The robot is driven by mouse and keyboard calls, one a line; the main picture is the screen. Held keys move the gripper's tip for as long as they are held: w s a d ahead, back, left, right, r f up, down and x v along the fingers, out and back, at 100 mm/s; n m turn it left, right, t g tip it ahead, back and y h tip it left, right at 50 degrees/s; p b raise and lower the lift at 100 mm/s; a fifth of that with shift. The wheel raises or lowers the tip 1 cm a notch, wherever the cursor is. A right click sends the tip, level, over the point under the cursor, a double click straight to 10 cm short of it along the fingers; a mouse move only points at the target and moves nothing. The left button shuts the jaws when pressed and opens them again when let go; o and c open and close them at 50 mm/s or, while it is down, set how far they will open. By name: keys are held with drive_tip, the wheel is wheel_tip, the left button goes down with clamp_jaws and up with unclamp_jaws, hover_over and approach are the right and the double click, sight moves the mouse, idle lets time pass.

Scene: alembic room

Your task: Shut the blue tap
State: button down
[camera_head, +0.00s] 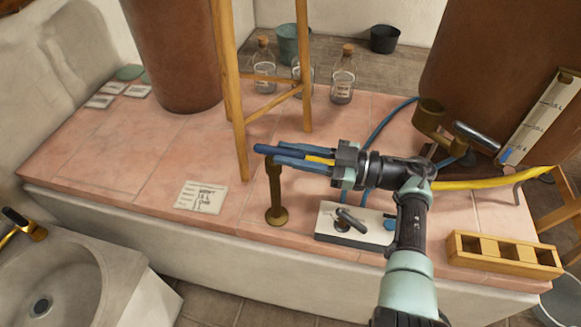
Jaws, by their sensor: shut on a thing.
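A brass post (277,195) stands on the pink tiled bench, left of the white plate. A blue bar (263,149) lies across its top; it looks like the blue tap's handle. My gripper (285,155) reaches in from the right, its two blue-grey fingers lying along this bar. It is shut on it, as far as I can tell. A yellow strip (320,160) shows between the fingers; I cannot tell what it belongs to. The fingers hide part of the bar, so its exact angle is unclear.
A white plate (328,224) with a dark lever and blue spot lies below my arm. A wooden rack (468,255) is at right. A wooden stand (232,90) rises behind the post. A yellow hose (490,180), brass fitting (430,115) and gauge board (540,118) are right.

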drive_tip(key=shift+w+d+r+g+b, duration=0.1)
drive_tip(key=shift+d+r+g+b, duration=0.15)
drive_tip(key=shift+b, duration=0.2)
drive_tip(key=shift+f, duration=0.1)
drive_tip(key=c, duration=0.8)
unclamp_jaws()
drive_tip(key=shift+o, duration=0.2)
drive_tip(key=shift+a+f, duration=0.1)
drive_tip(key=b+v, duration=0.7)
drive_tip(key=v, duration=0.6)
